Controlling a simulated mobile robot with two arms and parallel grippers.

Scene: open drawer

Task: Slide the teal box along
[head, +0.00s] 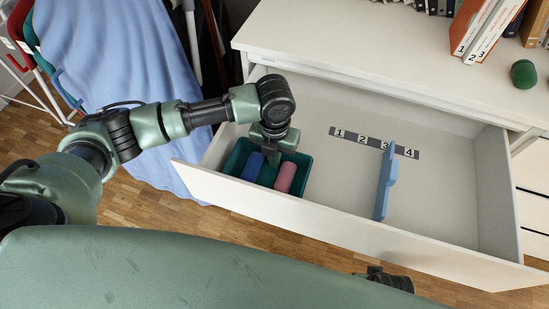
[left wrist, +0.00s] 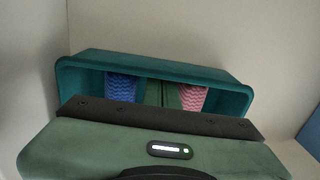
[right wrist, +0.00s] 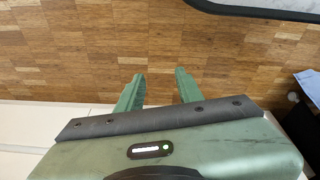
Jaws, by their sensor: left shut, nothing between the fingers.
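The teal box (head: 237,158) sits at the left end of the open drawer (head: 446,205). It holds a blue rolled item (head: 253,166) and a pink rolled item (head: 286,177). My left gripper (head: 270,158) points down into the box, its fingers shut and empty. In the left wrist view, the fingers (left wrist: 163,95) are between the blue item (left wrist: 121,88) and the pink item (left wrist: 191,98); I cannot tell whether they touch the box (left wrist: 150,64). My right gripper (right wrist: 158,90) is open and empty above the wooden floor.
A blue divider (head: 385,185) stands in the drawer, right of the box. A strip (head: 372,143) numbered 1 to 4 lies on the drawer floor. The floor between box and divider is clear. Binders (head: 481,28) and a green object (head: 523,74) are on the top. Blue cloth (head: 120,50) hangs at left.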

